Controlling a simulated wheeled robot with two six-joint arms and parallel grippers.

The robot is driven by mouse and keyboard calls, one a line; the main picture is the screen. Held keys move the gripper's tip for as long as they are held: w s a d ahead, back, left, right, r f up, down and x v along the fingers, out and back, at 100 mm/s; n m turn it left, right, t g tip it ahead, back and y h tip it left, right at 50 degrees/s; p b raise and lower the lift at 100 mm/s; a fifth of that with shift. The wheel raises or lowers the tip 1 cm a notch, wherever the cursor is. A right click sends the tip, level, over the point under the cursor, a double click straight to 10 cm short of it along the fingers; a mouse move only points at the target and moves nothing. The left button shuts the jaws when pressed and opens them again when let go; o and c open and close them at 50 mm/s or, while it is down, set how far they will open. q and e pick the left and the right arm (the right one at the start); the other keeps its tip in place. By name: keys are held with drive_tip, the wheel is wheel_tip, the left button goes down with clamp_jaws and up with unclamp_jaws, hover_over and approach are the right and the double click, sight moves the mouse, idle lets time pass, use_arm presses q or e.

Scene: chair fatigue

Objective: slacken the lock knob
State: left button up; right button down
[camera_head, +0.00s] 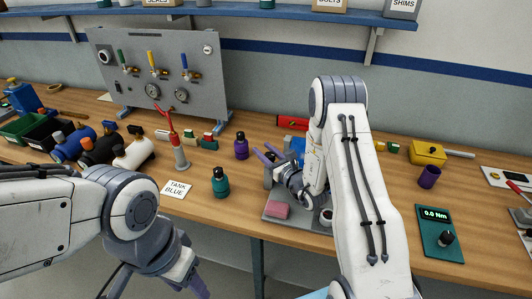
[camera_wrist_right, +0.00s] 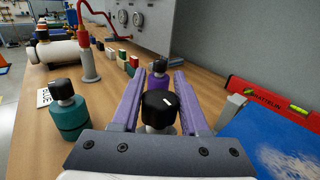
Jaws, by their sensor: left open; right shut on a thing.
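The lock knob (camera_wrist_right: 158,108) is a round black knob with a white mark on top, on a pale stem, in the right wrist view. The purple fingers of my right gripper (camera_wrist_right: 152,98) stand on either side of it, shut on it. In the head view my right gripper (camera_head: 268,155) is at the grey fixture (camera_head: 290,222), where I cannot make out the knob behind the gripper and arm. My left gripper (camera_head: 190,280) is low at the bottom edge of the head view, in front of the bench, open; its fingertips are partly cut off.
A teal bottle (camera_head: 220,184) and a purple bottle (camera_head: 241,147) stand left of the fixture. A pink block (camera_head: 277,210) lies on the fixture's base. A gauge panel (camera_head: 165,75) stands behind. A red level (camera_wrist_right: 275,104) is right of my right gripper.

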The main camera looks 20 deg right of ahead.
drive_tip(key=n+y+b, duration=0.1)
drive_tip(key=n+g+y+b, duration=0.1)
drive_tip(key=y, duration=0.1)
drive_tip(key=n+g+y+b, duration=0.1)
drive_tip(key=shift+s+a+f+y, duration=0.15)
drive_tip(key=shift+a+f+y, duration=0.1)
drive_tip(key=shift+y, duration=0.15)
drive_tip(key=shift+s+a+r+n+g+y+b, duration=0.1)
drive_tip(key=shift+s+a+n+g+y+b, duration=0.3)
drive_tip(key=shift+n+g+y+b, duration=1.45)
drive_tip(key=shift+s+a+f+n+g+y+b, duration=0.25)
drive_tip(key=shift+s+n+g+y, duration=0.45)
drive_tip(key=shift+n+g, duration=2.4)
drive_tip(key=shift+s+a+r+n+g+y+b, duration=0.25)
drive_tip(key=shift+n+g+y+b, duration=1.05)
drive_tip(key=shift+g, duration=2.25)
drive_tip(key=shift+s+d+n+g, duration=0.1)
drive_tip(key=shift+s+n+g, duration=0.05)
drive_tip(key=shift+n+g, duration=0.25)
drive_tip(key=shift+c, duration=2.1)
unclamp_jaws()
drive_tip(key=shift+r, duration=0.1)
